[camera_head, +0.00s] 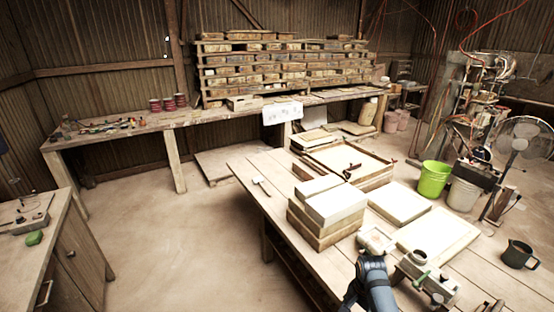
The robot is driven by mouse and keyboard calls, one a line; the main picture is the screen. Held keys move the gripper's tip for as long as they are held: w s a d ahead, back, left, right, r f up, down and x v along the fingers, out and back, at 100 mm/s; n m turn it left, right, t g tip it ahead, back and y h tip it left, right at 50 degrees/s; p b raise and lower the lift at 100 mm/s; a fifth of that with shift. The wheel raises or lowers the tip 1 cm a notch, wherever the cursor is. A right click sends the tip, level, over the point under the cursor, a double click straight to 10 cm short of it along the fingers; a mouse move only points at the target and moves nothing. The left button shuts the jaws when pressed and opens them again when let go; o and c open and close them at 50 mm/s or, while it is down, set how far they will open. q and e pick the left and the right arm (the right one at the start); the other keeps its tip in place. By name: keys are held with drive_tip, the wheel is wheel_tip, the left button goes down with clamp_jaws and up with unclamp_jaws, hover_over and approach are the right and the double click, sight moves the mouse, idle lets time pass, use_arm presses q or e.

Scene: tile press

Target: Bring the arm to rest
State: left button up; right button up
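A dark grey-blue arm part of mine, probably my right arm, comes in from the bottom edge right of centre, over the wooden table (255,205). Its end (372,262) is dark and small, just below a pale rounded object (375,241) on the table. I cannot tell whether fingers show there, whether they are open, or whether they touch the pale object. My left gripper is not in view.
White blocks (336,204) sit on a wooden stack left of the arm. Pale boards (437,236), a metal device (427,278) and a dark mug (518,254) lie to the right. A green bucket (433,179) stands beyond. Floor at left of the table is clear.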

drive_tip(key=s+d+f+n+b, duration=0.1)
drive_tip(key=s+f+n, duration=0.1)
drive_tip(key=s+f, duration=0.5)
drive_tip(key=s+f+n, duration=0.1)
drive_tip(key=s+f, duration=0.3)
drive_tip(key=f, duration=0.6)
drive_tip(key=s+d+f+n+b, duration=0.1)
drive_tip(key=s+f+n, duration=0.1)
drive_tip(key=s+f, duration=0.5)
use_arm(q)
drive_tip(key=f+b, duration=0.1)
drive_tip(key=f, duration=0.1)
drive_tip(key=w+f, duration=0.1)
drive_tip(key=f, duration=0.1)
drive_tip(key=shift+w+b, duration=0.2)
drive_tip(key=shift+b, duration=0.2)
use_arm(e)
drive_tip(key=s+f+n, duration=0.2)
drive_tip(key=s+f, duration=0.2)
drive_tip(key=s, duration=0.3)
drive_tip(key=s+d+f+n, duration=0.1)
drive_tip(key=s+f+n, duration=0.1)
drive_tip(key=s+f, duration=0.3)
drive_tip(key=s+f+n+t, duration=0.1)
drive_tip(key=s+f, duration=0.3)
drive_tip(key=s, duration=0.7)
drive_tip(key=shift+d+f+n+h, duration=0.15)
drive_tip(key=shift+d+n+h, duration=0.15)
drive_tip(key=shift+d+n, duration=0.1)
